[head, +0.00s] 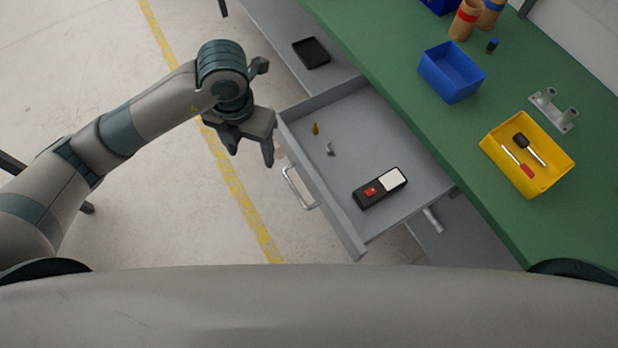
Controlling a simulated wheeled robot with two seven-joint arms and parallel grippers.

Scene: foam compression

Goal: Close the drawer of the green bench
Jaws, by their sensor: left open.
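The green bench (400,65) runs from the top middle to the lower right in the head view. Its grey drawer (420,190) is pulled out to the left, with a metal handle (298,188) on its front. Inside the drawer lie a black device with a red button and white panel (381,188), a small orange-brown piece (315,128) and a small grey metal piece (330,149). My left gripper (254,158) is open and empty, pointing down just outside the drawer front, up and left of the handle. It appears apart from the handle. My right gripper is not visible.
On the bench stand a blue bin (452,72), a yellow bin (500,155) with tools, a grey metal bracket (553,110) and cardboard-coloured cups (466,20). A black tray (311,52) lies on a grey surface beyond the drawer. The floor left of the drawer is clear, with a yellow line (232,185).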

